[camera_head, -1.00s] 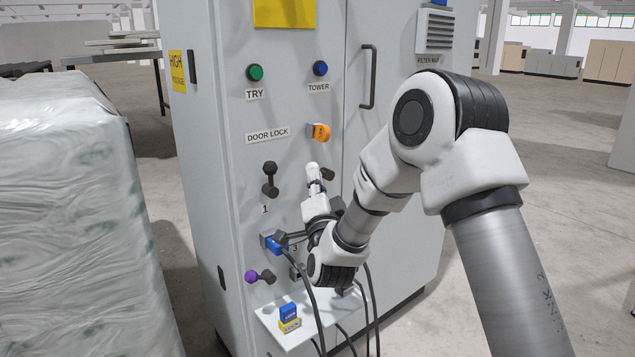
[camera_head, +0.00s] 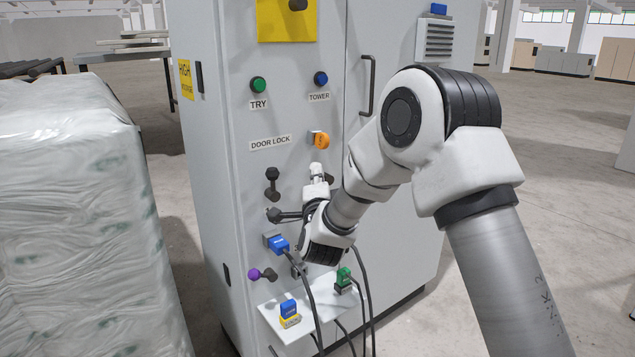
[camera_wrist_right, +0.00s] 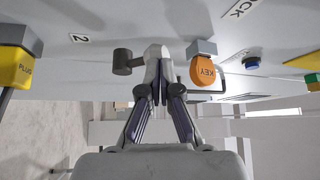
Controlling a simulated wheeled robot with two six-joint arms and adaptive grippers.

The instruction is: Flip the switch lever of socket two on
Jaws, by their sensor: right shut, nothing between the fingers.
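The switch lever of socket two (camera_wrist_right: 122,62) is dark with a thick knob, beside the label 2 (camera_wrist_right: 78,38) in the right wrist view. In the head view its dark end (camera_head: 329,179) shows just right of my right fingertips; the rest is hidden. My right gripper (camera_head: 317,170) is shut and empty, close to the cabinet panel. In the wrist view its closed fingertips (camera_wrist_right: 157,52) are right beside the lever; I cannot tell whether they touch. A yellow plug (camera_wrist_right: 12,68) sits at a grey socket near the label. My left gripper is not in view.
The lever of socket one (camera_head: 272,184) is left of my gripper. An orange key (camera_head: 322,140) is just above. A blue plug (camera_head: 279,244) with a cable and a purple-ended lever (camera_head: 255,274) are below. A shelf (camera_head: 290,331) holds plugs. A wrapped stack (camera_head: 75,230) stands left.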

